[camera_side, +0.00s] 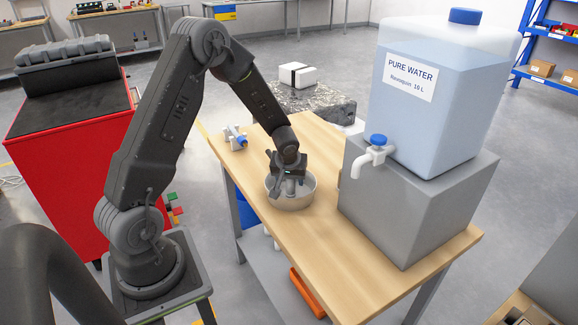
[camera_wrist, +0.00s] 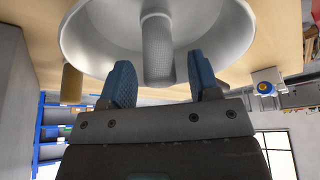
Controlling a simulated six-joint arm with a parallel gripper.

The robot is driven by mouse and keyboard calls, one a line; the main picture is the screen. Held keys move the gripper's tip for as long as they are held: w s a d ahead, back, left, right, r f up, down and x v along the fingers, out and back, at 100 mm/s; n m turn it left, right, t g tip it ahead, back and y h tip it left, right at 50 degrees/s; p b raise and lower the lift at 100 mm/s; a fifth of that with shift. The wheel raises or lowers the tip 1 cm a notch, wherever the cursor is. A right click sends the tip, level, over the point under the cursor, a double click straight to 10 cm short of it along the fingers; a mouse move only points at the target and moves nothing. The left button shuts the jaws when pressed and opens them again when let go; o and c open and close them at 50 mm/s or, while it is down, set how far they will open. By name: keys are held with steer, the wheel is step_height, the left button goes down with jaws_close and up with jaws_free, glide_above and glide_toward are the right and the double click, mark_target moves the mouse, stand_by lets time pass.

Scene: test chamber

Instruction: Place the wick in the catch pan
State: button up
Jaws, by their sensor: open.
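The catch pan (camera_side: 290,204), a round light-grey metal bowl, stands on the wooden table; its rim and inner wall also show in the wrist view (camera_wrist: 90,35). The wick (camera_wrist: 157,50), a pale grey cylinder, is inside the pan's outline between my fingers. In the side view my gripper (camera_side: 290,183) points down into the pan and mostly hides the wick. In the wrist view my gripper (camera_wrist: 160,72) has two blue fingers spread apart, with a visible gap on each side of the wick. I cannot tell whether the wick touches the pan's floor.
A grey block (camera_side: 405,205) right of the pan carries a water tank (camera_side: 440,100), with a white, blue-capped tap (camera_side: 371,158) jutting toward the pan. A small white and blue fitting (camera_side: 235,138) lies at the table's back left. The table's front part (camera_side: 350,265) is clear.

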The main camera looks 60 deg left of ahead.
steer(key=s+d+r+m, duration=0.1)
steer(key=s+d+r, duration=0.25)
steer(key=r, duration=0.25)
steer(key=s+d+r+m+t, duration=0.1)
steer(key=s+d+r, duration=0.1)
steer(key=d+r, duration=0.35)
steer(key=s+d+r+m, duration=0.2)
steer(key=s+d+r, duration=0.1)
steer(key=r, duration=0.5)
steer(key=s+d+r+m+h, duration=0.1)
steer(key=s+d+r+m, duration=0.1)
steer(key=s, duration=0.4)
steer(key=s+d+r+m+t+h, duration=0.1)
steer(key=s+d+r+m+h, duration=0.1)
steer(key=s+d, duration=0.4)
steer(key=shift+s+d+r+m+t, duration=0.2)
steer(key=shift+d+r+m+t, duration=0.1)
steer(key=shift+d+r+m, duration=0.55)
